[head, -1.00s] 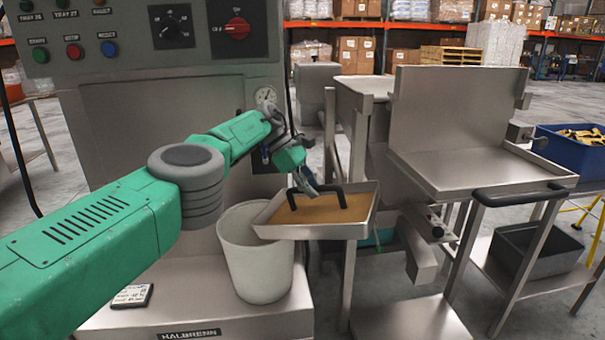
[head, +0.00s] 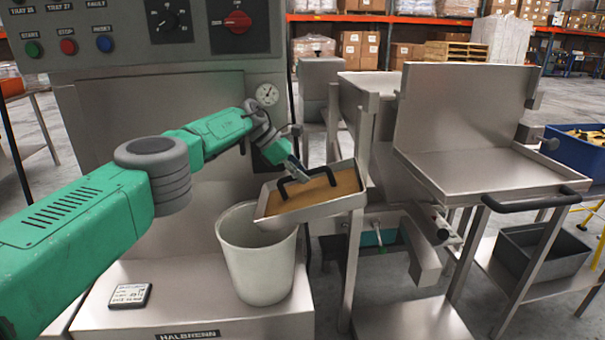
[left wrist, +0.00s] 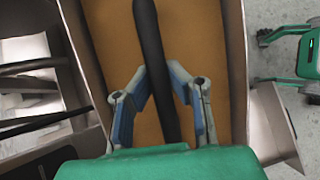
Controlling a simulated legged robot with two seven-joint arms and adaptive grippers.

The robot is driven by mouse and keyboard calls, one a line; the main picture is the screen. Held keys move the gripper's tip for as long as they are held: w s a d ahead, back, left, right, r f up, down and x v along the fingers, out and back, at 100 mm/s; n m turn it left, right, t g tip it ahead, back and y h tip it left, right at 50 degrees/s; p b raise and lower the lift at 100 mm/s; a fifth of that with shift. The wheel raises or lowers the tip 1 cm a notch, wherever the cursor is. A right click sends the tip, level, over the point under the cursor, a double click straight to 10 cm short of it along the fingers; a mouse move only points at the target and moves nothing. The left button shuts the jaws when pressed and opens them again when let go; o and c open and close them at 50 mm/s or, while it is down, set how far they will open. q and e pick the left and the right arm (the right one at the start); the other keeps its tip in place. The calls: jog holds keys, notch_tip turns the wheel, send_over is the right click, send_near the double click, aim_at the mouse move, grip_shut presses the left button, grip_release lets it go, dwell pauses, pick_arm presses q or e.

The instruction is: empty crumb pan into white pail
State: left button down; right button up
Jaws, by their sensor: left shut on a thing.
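The crumb pan (head: 312,210) is a shallow metal tray with a black handle and a layer of orange-brown crumbs (head: 338,187). My left gripper (head: 302,177) is shut on the pan's black handle, which also shows between the fingers in the left wrist view (left wrist: 157,85). The pan is held in the air, tilted with its left end lower, and that end is over the right part of the pail's mouth. The crumbs still lie in the pan. The white pail (head: 257,262) stands upright on a metal ledge; its inside is mostly hidden. My right gripper is not in view.
A grey control machine (head: 160,110) stands behind the pail. A steel weigher tray with a black handle (head: 480,172) and its frame stand to the right. A blue bin (head: 577,155) is at far right.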

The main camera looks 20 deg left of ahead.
pick_arm(q)
jog(key=shift+a+r, duration=0.1)
jog(key=shift+a, duration=0.55)
jog(key=shift+w+a+n, duration=0.2)
jog(key=shift+n, duration=0.1)
jog(key=shift+w+d, duration=0.1)
jog(key=shift+d+t, duration=0.15)
jog(key=shift+t, duration=0.15)
jog(key=shift+r+p, duration=0.45)
jog(key=shift+p, duration=0.5)
pick_arm(e)
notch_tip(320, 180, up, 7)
jog(key=p, duration=0.5)
pick_arm(q)
jog(key=s+a+r+t+h+b, duration=0.2)
jog(key=s+a+t+h+b, duration=0.1)
jog(key=a+h+b, duration=0.3)
jog(key=s+a+r+t+h+b, duration=0.3)
jog(key=a+h+b, duration=0.4)
jog(key=b, duration=0.7)
jog(key=s+a, duration=0.1)
jog(key=a, duration=0.1)
jog(key=shift+s+a, duration=0.3)
jog(key=shift+a, duration=0.1)
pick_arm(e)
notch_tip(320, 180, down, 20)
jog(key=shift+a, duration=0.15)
